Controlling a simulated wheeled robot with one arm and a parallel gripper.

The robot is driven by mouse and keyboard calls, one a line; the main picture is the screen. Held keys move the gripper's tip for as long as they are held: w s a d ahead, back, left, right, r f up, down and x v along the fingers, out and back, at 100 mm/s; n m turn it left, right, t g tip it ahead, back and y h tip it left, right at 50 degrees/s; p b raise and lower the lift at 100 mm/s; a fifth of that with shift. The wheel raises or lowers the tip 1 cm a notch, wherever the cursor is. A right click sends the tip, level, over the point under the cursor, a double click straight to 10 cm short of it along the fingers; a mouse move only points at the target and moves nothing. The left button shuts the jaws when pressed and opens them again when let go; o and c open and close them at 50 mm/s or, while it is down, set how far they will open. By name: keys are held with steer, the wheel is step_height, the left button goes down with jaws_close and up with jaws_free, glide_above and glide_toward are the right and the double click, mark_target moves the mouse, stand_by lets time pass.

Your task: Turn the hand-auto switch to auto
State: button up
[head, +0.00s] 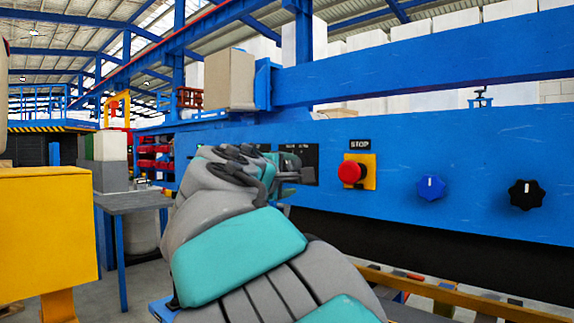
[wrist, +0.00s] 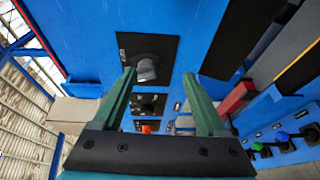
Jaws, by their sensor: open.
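The blue panel (head: 400,150) carries a black switch plate (head: 311,165) with small lettering along its top, partly hidden behind my gripper (head: 290,172). In the wrist view a black plate (wrist: 128,44) bears a grey-black rotary knob (wrist: 147,69); this looks like the hand-auto switch, but its lettering cannot be read there. My gripper (wrist: 158,74) is open, with its two green fingers spread and nothing held. In the picture the knob lies between the fingertips, nearer the left one. I cannot tell whether either finger touches it.
A red STOP button (head: 350,172) on a yellow plate, a blue knob (head: 431,187) and a black knob (head: 526,194) sit to the right on the panel. A second black plate with a knob (wrist: 149,105) shows in the wrist view. A yellow box (head: 45,235) stands at left.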

mark_target(291, 165)
steer(key=shift+n+t, duration=0.4)
steer(key=w, duration=0.2)
steer(key=w+r, duration=0.1)
steer(key=w, duration=0.2)
steer(key=w+p, duration=0.1)
steer(key=w, duration=0.1)
steer(key=shift+w+a+r, duration=0.1)
steer(key=shift+w+r, duration=0.2)
steer(key=shift+w, duration=0.05)
jaws_close()
